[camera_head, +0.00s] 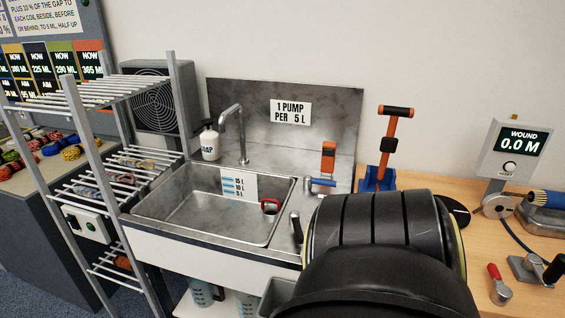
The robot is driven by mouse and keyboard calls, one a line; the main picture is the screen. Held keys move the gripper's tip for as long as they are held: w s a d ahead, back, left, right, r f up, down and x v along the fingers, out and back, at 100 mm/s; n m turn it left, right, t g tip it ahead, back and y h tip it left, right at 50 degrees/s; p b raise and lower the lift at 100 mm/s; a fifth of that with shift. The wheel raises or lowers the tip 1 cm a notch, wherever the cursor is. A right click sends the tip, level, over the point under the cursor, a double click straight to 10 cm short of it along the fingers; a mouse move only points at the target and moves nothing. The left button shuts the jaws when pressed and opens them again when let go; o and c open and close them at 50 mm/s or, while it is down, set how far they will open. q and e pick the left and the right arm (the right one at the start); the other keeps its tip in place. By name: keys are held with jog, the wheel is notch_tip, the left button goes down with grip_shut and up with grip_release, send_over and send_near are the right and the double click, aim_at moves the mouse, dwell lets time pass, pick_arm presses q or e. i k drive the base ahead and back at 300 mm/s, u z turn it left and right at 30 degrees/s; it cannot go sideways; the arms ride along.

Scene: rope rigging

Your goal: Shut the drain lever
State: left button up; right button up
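The steel sink (165,205) stands at the centre-left and looks empty of water. A small lever with a black handle (296,228) sits on the sink's right rim, its handle pointing toward the front; it may be the drain lever, but no label shows. A red-rimmed cup or fitting (271,206) is in the basin's right end. A valve with a blue handle (321,182) and an orange upright (328,158) stand behind the right rim. Neither of my grippers is in view. A large black rounded form, probably my arm, hides the counter right of the lever.
A faucet (241,135) and soap bottle (209,141) stand at the sink's back. A wire rack (125,160) borders it on the left. At right, the wooden bench holds an orange-handled pump (393,145), a winding counter (517,150) and a red-handled clamp (499,285).

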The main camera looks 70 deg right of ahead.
aim_at(294, 214)
jog(key=k, duration=0.45)
jog(key=z, duration=0.7)
